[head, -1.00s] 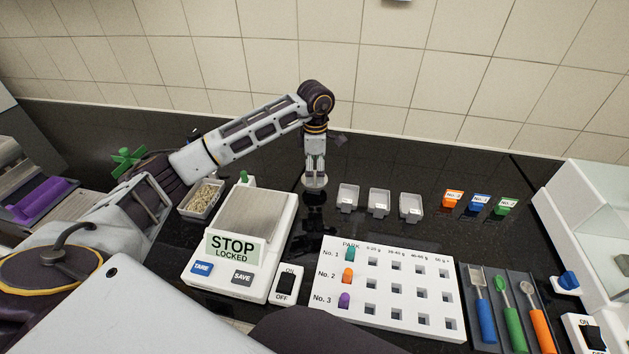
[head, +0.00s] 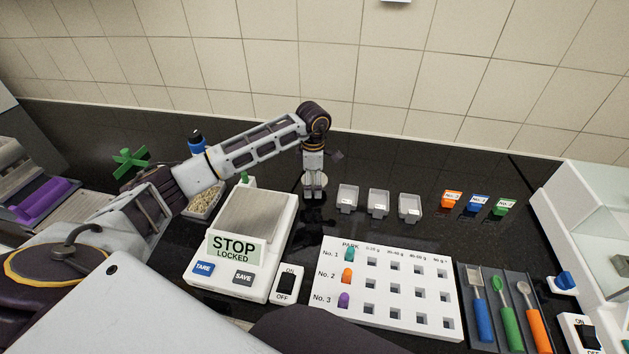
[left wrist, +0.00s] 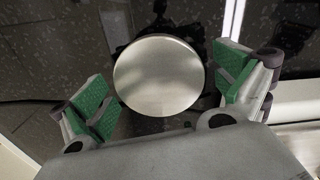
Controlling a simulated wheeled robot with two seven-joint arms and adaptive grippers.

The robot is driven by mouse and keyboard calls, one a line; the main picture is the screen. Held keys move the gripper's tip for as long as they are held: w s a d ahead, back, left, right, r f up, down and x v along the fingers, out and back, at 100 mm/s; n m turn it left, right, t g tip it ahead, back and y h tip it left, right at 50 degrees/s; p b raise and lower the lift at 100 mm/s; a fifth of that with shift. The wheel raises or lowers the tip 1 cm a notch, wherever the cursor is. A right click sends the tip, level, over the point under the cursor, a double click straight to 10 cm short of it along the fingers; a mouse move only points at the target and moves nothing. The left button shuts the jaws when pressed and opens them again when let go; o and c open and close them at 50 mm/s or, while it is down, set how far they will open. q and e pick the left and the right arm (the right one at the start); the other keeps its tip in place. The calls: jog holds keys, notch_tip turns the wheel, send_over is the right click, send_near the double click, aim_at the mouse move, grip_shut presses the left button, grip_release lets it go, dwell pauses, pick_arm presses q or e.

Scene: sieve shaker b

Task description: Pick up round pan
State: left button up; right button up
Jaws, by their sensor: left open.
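The round pan (left wrist: 158,76) is a shiny silver disc in the left wrist view, lying between the green-padded fingers of my left gripper (left wrist: 160,105). The fingers are spread with gaps on both sides of it. In the head view the pan (head: 315,180) is mostly hidden behind my left gripper (head: 314,194), which points straight down at the black counter behind the white scale. My left gripper is open and empty. My right gripper is not in view.
The white scale (head: 222,260) with a STOP LOCKED sign stands left of the gripper. Grey trays (head: 378,200) stand close on the right. A white peg board (head: 388,300) lies in front. A tray of granules (head: 203,203) and a blue-capped bottle (head: 197,143) are left.

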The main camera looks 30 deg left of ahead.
aim_at(313, 179)
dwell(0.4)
pick_arm(q)
jog(key=shift+c, duration=0.5)
jog(key=c, duration=1.1)
jog(key=shift+o, duration=0.2)
jog(key=shift+r+b, duration=0.6)
jog(key=shift+r, duration=4.35)
